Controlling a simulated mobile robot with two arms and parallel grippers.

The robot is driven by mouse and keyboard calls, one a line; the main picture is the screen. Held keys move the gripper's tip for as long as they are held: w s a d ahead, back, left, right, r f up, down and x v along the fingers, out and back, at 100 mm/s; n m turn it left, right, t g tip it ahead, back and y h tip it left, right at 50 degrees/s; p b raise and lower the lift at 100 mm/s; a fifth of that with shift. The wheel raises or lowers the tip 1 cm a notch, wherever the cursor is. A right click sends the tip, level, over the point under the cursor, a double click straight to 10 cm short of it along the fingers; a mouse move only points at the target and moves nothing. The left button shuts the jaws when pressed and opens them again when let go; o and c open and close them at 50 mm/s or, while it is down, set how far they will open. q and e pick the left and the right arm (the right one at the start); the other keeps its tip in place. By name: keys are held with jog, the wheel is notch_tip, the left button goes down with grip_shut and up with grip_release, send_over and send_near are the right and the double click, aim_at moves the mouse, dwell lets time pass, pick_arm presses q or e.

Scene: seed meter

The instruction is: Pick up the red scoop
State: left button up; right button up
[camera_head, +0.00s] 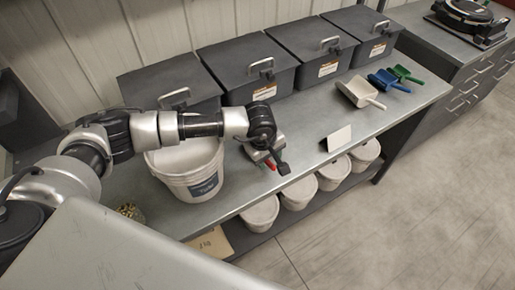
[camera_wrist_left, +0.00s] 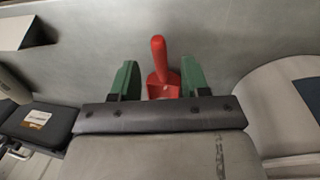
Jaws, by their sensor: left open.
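The red scoop (camera_wrist_left: 159,62) lies on the metal bench, its handle pointing up in the left wrist view and its pan partly hidden behind my gripper. In the head view only a small red part of the scoop (camera_head: 270,164) shows beneath my left gripper. My left gripper (camera_head: 272,158) is open above the scoop. In the left wrist view its two green fingers (camera_wrist_left: 157,75) stand on either side of the red scoop, with gaps, so it is not gripped. My right gripper is in neither view.
A white bucket (camera_head: 190,178) stands on the bench close left of my gripper. White (camera_head: 355,91), blue (camera_head: 388,80) and green (camera_head: 406,74) scoops lie to the right. A small white card (camera_head: 339,138) stands near the front edge. Dark lidded bins (camera_head: 245,64) line the back.

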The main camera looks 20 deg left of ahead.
aim_at(269, 163)
pick_arm(q)
jog(key=f, duration=0.1)
jog(key=f+p, duration=0.1)
jog(key=f, duration=0.1)
jog(key=shift+w+d+f, duration=0.15)
jog(key=shift+d, duration=0.1)
jog(key=shift+w+f, duration=0.1)
jog(key=shift+f, duration=0.35)
grip_shut()
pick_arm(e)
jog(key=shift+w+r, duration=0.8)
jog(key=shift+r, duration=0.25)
